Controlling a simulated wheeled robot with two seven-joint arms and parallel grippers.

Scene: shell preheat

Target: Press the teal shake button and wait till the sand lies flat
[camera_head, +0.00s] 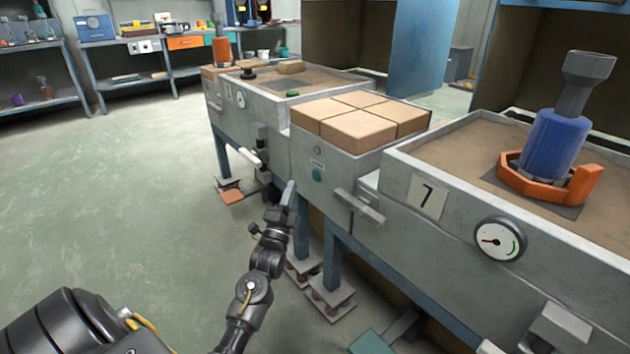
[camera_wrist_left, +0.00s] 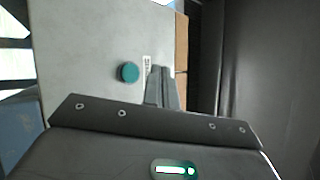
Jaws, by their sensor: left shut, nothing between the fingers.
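The teal button (camera_head: 316,175) is a small round knob on the grey front panel between two sand beds. It also shows in the left wrist view (camera_wrist_left: 128,72), beside a small label and left of my fingertips. My left gripper (camera_head: 291,188) is shut and empty, its tips just left of and below the button in the head view; the fingers also show in the wrist view (camera_wrist_left: 163,88). I see a gap beside the button, but contact with the panel cannot be told. Sand in the right bed (camera_head: 450,150) looks mostly level; sand in the far bed (camera_head: 325,82) is partly hidden.
Tan blocks (camera_head: 358,128) lie on top of the middle unit. A blue cylinder (camera_head: 553,145) in an orange holder stands on the right sand. A dial gauge (camera_head: 499,240) and a grey handle (camera_head: 360,206) are on the front. Open floor (camera_head: 130,190) lies left.

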